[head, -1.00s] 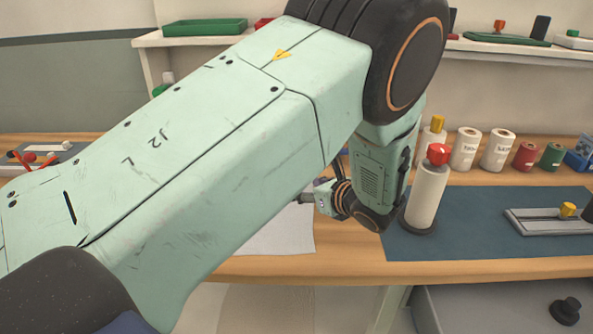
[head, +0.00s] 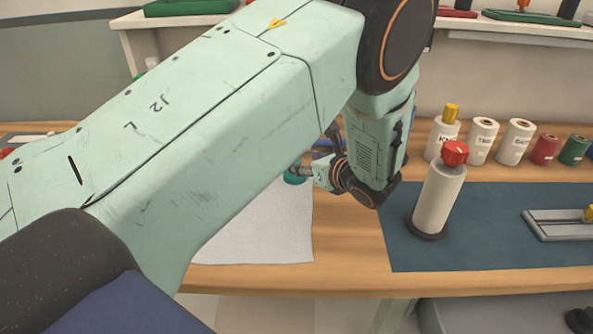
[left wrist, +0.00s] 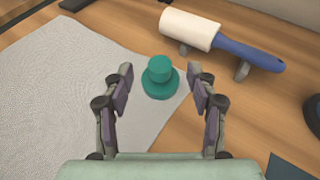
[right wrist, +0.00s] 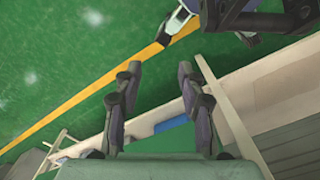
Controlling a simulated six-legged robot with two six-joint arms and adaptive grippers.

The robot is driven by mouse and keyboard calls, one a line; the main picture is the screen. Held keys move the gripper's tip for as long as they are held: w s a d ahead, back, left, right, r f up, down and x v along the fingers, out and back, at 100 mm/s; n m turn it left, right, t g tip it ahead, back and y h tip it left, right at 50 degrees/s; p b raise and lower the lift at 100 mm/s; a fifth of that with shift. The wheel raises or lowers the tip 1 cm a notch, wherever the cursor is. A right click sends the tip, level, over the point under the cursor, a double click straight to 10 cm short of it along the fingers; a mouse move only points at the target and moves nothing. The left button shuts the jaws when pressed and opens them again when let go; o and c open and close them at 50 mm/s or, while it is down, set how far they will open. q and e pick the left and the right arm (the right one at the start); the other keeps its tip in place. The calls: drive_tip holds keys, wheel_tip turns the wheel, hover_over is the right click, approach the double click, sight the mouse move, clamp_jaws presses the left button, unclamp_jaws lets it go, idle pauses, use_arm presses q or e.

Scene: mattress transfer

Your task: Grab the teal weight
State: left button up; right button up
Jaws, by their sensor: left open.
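The teal weight (left wrist: 160,77) has a round base and a knob on top. It stands upright on the corner of the pale cloth (left wrist: 70,80) in the left wrist view. My left gripper (left wrist: 160,88) is open, its fingers on either side of the line to the weight, which sits just ahead between the tips. In the head view a part of the teal weight (head: 295,175) shows at the left gripper (head: 310,174), largely hidden by my arm. My right gripper (right wrist: 160,75) is open and empty over a green floor, away from the weight.
A lint roller (left wrist: 220,38) with a blue handle lies on a rest behind the weight. A paper roll on a stand with a red knob (head: 438,195) stands on the blue mat (head: 480,230) right of my arm. Several rolls line the bench's back.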

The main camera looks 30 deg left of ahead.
sight(295, 160)
use_arm(q)
drive_tip(key=a+f, duration=0.1)
drive_tip(key=w+a+f, duration=0.1)
drive_tip(key=a, duration=0.1)
drive_tip(key=shift+w+a+f, duration=0.2)
drive_tip(key=shift+a+f, duration=0.05)
drive_tip(key=shift+f, duration=0.1)
drive_tip(key=shift+w+a+f, duration=0.25)
drive_tip(key=shift+w+a, duration=0.1)
drive_tip(key=shift+a, duration=0.15)
drive_tip(key=shift+s+r, duration=0.1)
drive_tip(key=shift+s, duration=0.05)
drive_tip(key=shift+c, duration=0.3)
drive_tip(key=shift+w, duration=0.2)
drive_tip(key=c, duration=0.6)
drive_tip(key=shift+s, duration=0.15)
drive_tip(key=c, duration=0.4)
clamp_jaws()
